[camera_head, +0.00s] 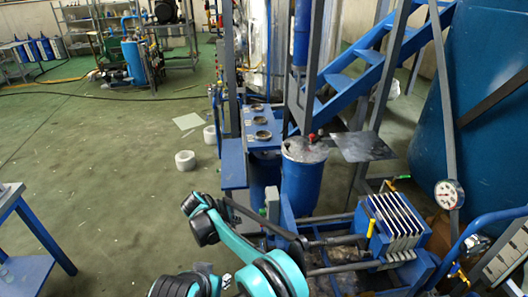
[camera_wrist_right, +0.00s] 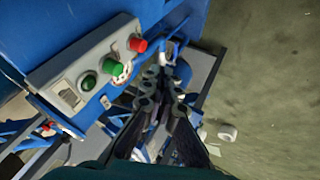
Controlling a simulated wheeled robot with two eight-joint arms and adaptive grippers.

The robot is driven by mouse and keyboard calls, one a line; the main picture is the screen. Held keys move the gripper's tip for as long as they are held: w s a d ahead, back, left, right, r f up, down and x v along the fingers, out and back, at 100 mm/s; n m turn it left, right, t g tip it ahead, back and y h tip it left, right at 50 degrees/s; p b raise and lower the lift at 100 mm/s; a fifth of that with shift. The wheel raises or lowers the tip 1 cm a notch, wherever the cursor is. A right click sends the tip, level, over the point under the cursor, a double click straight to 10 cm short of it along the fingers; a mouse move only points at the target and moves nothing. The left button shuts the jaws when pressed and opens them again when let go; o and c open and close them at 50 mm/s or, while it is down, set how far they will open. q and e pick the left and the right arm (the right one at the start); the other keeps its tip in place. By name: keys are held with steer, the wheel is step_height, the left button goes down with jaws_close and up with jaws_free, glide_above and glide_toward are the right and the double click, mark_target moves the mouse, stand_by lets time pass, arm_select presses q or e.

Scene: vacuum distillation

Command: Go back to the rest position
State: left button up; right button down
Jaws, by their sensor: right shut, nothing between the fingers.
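My right gripper (camera_wrist_right: 166,78) shows in the wrist view with its dark fingers together and nothing between them. It is beside a grey control box (camera_wrist_right: 75,95) that carries a red button (camera_wrist_right: 137,45), a green button (camera_wrist_right: 114,67) and a dark green button (camera_wrist_right: 88,83). I cannot tell the exact gap between gripper and box. In the head view my teal and black right arm reaches up from the bottom centre, and the gripper itself is hard to make out there. The small control box (camera_head: 272,203) stands close beyond the arm. My left gripper is not in view.
A blue barrel (camera_head: 303,178), a filter press with pale plates (camera_head: 397,217) and a pressure gauge (camera_head: 449,194) crowd the right. A blue table (camera_head: 40,230) stands at the left. Open green floor lies between, with white rolls (camera_head: 186,160) on it.

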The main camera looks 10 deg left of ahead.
steer(key=s+d+r, duration=0.2)
steer(key=d+r, duration=0.3)
steer(key=d, duration=0.2)
steer(key=s+d+r+y, duration=0.1)
steer(key=s+d+r, duration=0.1)
steer(key=d+r, duration=0.4)
steer(key=s+d+r+y, duration=0.1)
steer(key=s+d+r, duration=0.1)
steer(key=d+r, duration=0.4)
steer(key=shift+s+d+r+m+g, duration=0.1)
steer(key=shift+s+d+m+g, duration=0.1)
steer(key=shift+d, duration=0.75)
steer(key=shift+s+d+m+g, duration=0.1)
steer(key=shift+s+d+g, duration=0.1)
steer(key=shift+d, duration=0.7)
steer(key=s+d+f+t+y, duration=0.1)
steer(key=s+d, duration=0.7)
steer(key=s, duration=0.4)
steer(key=s+d+f+m+t+y, duration=0.1)
steer(key=s+d, duration=0.7)
steer(key=s, duration=0.4)
steer(key=shift+s+d, duration=0.15)
steer(key=shift+f, duration=0.1)
steer(key=shift+d, duration=0.1)
